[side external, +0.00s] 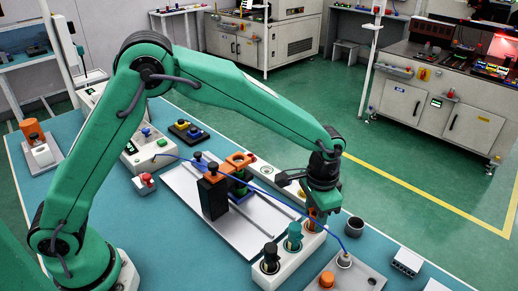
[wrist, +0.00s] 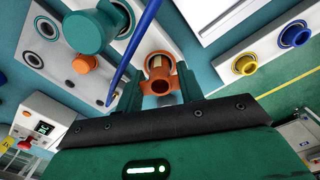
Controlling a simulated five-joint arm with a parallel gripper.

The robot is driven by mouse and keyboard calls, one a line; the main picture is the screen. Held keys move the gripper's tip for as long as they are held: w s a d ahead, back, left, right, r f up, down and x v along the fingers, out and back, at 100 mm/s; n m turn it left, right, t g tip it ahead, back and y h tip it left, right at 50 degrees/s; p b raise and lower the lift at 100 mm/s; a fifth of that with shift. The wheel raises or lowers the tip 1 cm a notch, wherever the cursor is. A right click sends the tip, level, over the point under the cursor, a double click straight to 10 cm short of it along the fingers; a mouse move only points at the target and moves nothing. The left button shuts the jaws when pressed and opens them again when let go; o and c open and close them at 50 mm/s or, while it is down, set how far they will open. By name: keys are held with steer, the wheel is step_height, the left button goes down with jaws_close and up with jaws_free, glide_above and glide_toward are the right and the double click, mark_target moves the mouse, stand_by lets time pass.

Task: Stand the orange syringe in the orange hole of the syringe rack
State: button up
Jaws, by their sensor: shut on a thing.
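The orange syringe (side external: 313,220) is upright between the fingers of my gripper (side external: 318,206), at the far end of the white syringe rack (side external: 297,262). In the wrist view the orange syringe (wrist: 158,68) shows between my two finger pads (wrist: 158,90), which are shut on it. A teal syringe (side external: 293,237) and a black syringe (side external: 270,260) stand in the rack nearer the camera. The teal syringe also shows in the wrist view (wrist: 92,28).
A blue cable (side external: 275,189) runs across the table beside the rack and close to my gripper. A grey plate (side external: 372,277) with an orange knob (side external: 327,280) lies to the right. A black block (side external: 212,196) stands on a white plate to the left.

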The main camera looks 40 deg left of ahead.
steer(key=shift+f, duration=0.1)
steer(key=o, duration=1.1)
steer(key=shift+c, duration=0.2)
steer(key=shift+o, duration=0.5)
steer(key=o, duration=0.3)
steer(key=shift+r, duration=3.5)
